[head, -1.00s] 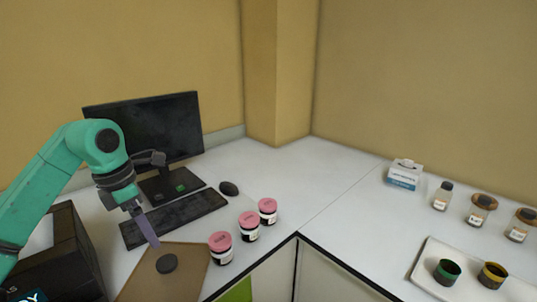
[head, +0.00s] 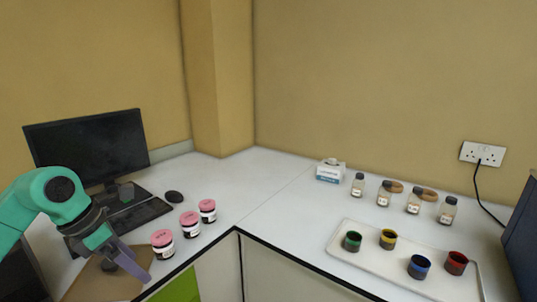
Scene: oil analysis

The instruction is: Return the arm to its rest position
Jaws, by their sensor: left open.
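My left arm comes in from the left, its green links bent over the desk. My left gripper (head: 128,262) is at the lower left, over a brown board (head: 92,285), open and with nothing seen between its fingers. A dark round piece (head: 109,266) shows on the board, partly hidden behind the gripper. My right gripper is out of view.
Several pink-lidded jars (head: 190,224) stand just right of the gripper. A monitor (head: 88,148), keyboard (head: 130,215) and mouse (head: 174,196) are behind it. A white tray (head: 385,273) with coloured cups and several small bottles (head: 384,194) are at right.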

